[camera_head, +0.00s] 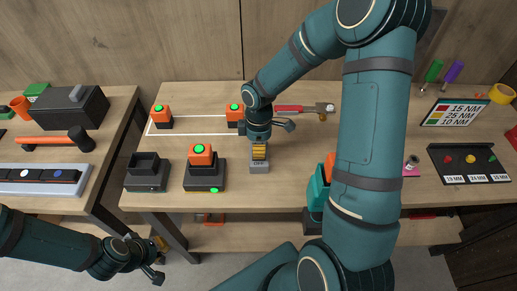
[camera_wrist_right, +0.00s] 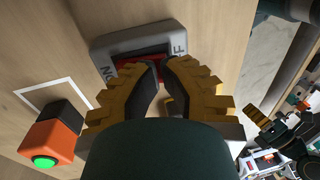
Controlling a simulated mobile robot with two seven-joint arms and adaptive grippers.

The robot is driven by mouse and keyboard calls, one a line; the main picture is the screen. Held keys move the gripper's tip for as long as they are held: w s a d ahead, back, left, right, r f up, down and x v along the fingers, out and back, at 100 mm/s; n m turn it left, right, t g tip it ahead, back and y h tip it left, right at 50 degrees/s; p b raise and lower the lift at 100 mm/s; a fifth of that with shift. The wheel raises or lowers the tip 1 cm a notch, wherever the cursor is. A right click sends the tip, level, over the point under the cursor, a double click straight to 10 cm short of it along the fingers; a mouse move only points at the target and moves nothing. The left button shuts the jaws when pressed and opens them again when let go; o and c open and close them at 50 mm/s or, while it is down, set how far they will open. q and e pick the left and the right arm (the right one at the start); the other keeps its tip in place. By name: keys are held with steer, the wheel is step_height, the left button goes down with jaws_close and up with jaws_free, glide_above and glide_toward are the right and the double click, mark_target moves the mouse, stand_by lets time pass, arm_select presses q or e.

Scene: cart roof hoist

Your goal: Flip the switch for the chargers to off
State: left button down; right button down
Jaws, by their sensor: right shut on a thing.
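The charger switch (camera_head: 259,167) is a grey box on the middle table, with OFF on its near edge. In the right wrist view its grey frame (camera_wrist_right: 112,44) surrounds a red rocker (camera_wrist_right: 128,70). My right gripper (camera_head: 259,152) is over it, with its yellow-backed fingers (camera_wrist_right: 162,66) closed on the rocker, which they partly hide. One charger (camera_head: 147,181) is empty. The other charger (camera_head: 204,183) holds an orange battery (camera_head: 201,156) with a green top and shows a green light. My left gripper (camera_head: 153,266) hangs low at the left, empty; its finger opening is unclear.
Two more orange batteries (camera_head: 161,115) (camera_head: 235,113) stand by a white outline behind the chargers. A red-handled hammer (camera_head: 300,109) lies behind the switch. A left table (camera_head: 100,131) holds a black toolbox (camera_head: 68,108). My right arm covers the table's right part.

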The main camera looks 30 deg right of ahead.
steer(key=shift+f, duration=0.2)
steer(key=shift+r, duration=0.15)
steer(key=shift+w+d+r+p, duration=0.1)
steer(key=shift+w+r+p, duration=0.05)
steer(key=shift+r+p, duration=0.85)
steer(key=shift+w+d+r+p, duration=0.1)
steer(key=shift+w+r+p, duration=0.05)
steer(key=shift+r+p, duration=0.9)
steer(key=shift+w+d+r+p, duration=0.15)
steer(key=shift+r+p, duration=0.55)
steer(key=shift+r, duration=0.6)
steer(key=shift+a, duration=0.1)
